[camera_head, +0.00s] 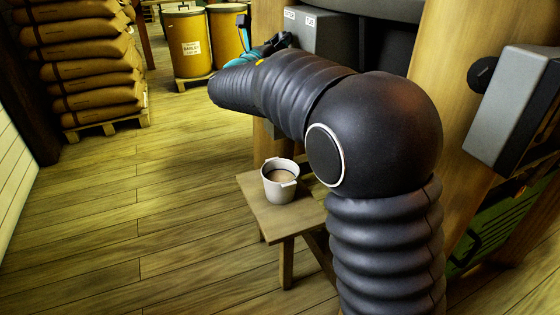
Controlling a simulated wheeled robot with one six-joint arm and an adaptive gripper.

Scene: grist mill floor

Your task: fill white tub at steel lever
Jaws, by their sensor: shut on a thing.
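The white tub (280,192) stands upright on a small wooden stool (252,205) in the middle of the head view. Tan-brown material shows inside it, with its surface below the rim. My gripper (275,45) is at the far end of my dark arm, against the left side of a grey box (318,35) with two small labels. The gripper is shut on the steel lever at this box, though the fingers and arm hide most of the lever. The gripper is well above and behind the tub, apart from it.
Stacked brown sacks (85,60) sit on a pallet at the upper left. Yellow-brown barrels (186,42) stand at the back. A wooden post (446,50) and a grey box (512,105) are at right. The plank floor (130,220) on the left is clear.

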